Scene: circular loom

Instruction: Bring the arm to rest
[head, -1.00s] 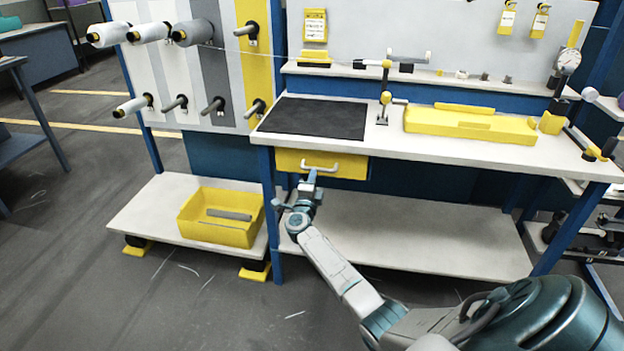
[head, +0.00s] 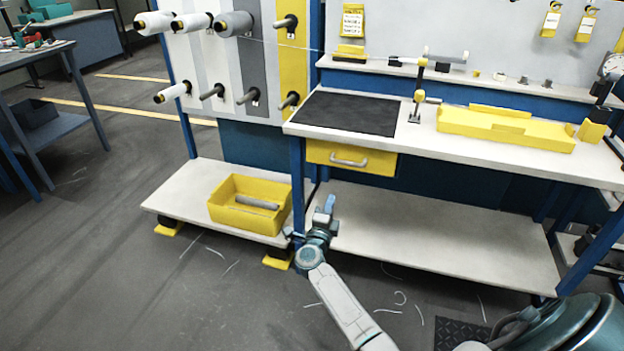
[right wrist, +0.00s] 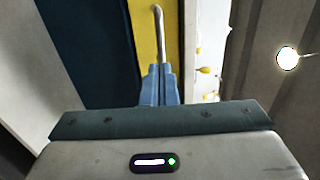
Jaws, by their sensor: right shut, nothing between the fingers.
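My right gripper (head: 326,206) is in the head view, below and in front of the workbench's yellow drawer (head: 350,158). Its blue fingers are shut with nothing between them. In the right wrist view the shut fingers (right wrist: 160,85) point toward the drawer's grey handle (right wrist: 160,30), with the yellow drawer front around it. In the head view the fingers stand apart from the handle (head: 349,162). The drawer looks closed. My left gripper is not in view.
A yellow bin (head: 225,214) with a grey roll sits on the low shelf (head: 165,200) left of my gripper. The bench top (head: 420,138) holds a black mat (head: 345,113) and a yellow tray (head: 500,128). Yarn spools (head: 153,22) hang on the rack. The floor at left is open.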

